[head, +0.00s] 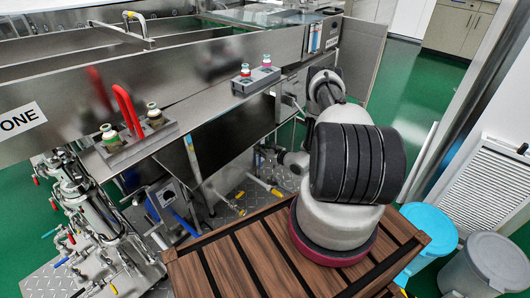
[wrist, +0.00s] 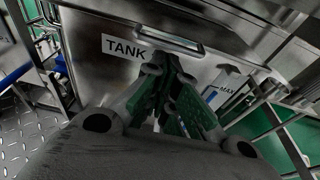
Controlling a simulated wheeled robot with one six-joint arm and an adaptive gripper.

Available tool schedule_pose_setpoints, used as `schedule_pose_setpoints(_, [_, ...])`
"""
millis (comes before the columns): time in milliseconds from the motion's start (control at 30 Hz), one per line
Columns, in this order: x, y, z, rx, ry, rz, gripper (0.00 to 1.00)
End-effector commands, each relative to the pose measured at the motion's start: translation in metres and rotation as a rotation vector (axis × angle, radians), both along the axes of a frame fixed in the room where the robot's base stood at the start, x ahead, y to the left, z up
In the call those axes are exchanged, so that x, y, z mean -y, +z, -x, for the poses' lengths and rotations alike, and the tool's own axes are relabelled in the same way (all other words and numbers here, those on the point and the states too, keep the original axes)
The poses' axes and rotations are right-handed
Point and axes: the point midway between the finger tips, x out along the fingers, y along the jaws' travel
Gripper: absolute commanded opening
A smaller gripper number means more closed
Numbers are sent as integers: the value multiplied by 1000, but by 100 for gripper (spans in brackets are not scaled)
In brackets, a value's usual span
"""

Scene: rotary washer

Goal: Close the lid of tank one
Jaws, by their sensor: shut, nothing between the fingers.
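In the head view my gripper is hidden behind my arm. I cannot tell clearly which panel is the lid.
Pipes and valves (head: 95,205) stand below at the left. A blue bin (head: 428,235) and a grey bin (head: 487,265) stand at the right. Green floor is open behind them.

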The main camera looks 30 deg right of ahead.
Motion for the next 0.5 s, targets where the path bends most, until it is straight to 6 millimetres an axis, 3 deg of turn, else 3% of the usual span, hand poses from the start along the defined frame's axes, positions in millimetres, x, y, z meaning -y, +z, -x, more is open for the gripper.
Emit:
schedule_pose_setpoints(200, [-16,-9,-39,1,2,1,0])
schedule_pose_setpoints(500, [-24,-14,-63,0,-1,-1,0])
